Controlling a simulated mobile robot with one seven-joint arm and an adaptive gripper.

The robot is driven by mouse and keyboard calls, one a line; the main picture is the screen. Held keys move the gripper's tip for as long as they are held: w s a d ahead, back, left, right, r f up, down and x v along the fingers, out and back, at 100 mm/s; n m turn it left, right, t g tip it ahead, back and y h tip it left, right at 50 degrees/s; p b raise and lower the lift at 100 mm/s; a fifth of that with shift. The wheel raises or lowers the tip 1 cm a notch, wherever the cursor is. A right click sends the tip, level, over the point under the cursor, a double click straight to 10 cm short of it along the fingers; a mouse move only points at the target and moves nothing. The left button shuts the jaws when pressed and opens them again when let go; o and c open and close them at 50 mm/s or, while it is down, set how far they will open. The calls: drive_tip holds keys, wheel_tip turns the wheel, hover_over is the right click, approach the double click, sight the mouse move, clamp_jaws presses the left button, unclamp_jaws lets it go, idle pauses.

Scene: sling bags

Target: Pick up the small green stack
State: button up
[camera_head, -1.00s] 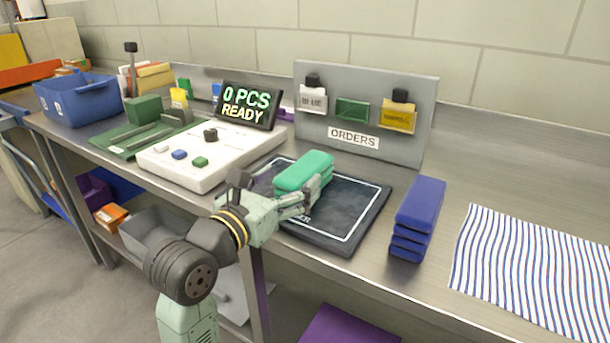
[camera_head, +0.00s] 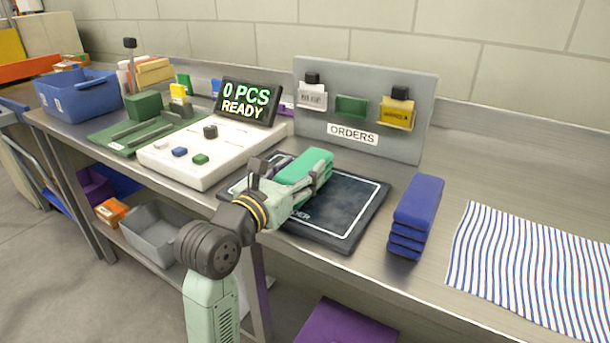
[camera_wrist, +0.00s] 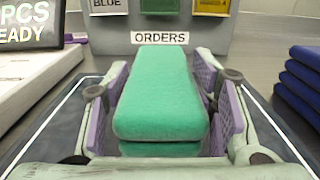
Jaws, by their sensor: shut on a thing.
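The small green stack (camera_head: 303,166) is over the dark pad with a white outline (camera_head: 345,214). It also shows large in the middle of the wrist view (camera_wrist: 161,98), with at least two layers visible. My gripper (camera_head: 301,184) is around the stack from the front. In the wrist view its purple-padded fingers (camera_wrist: 163,107) stand on the left and right sides of the stack, shut on it. The underside of the stack is hidden, so I cannot tell whether it touches the pad.
A blue stack (camera_head: 416,216) stands right of the pad, and a striped cloth (camera_head: 535,270) lies farther right. An ORDERS board (camera_head: 364,110) stands behind. A white panel with buttons (camera_head: 206,157) and a "0 PCS READY" display (camera_head: 246,103) are on the left.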

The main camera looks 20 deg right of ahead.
drive_tip(key=c, duration=0.7)
drive_tip(key=shift+o, duration=0.2)
drive_tip(key=shift+r, duration=0.1)
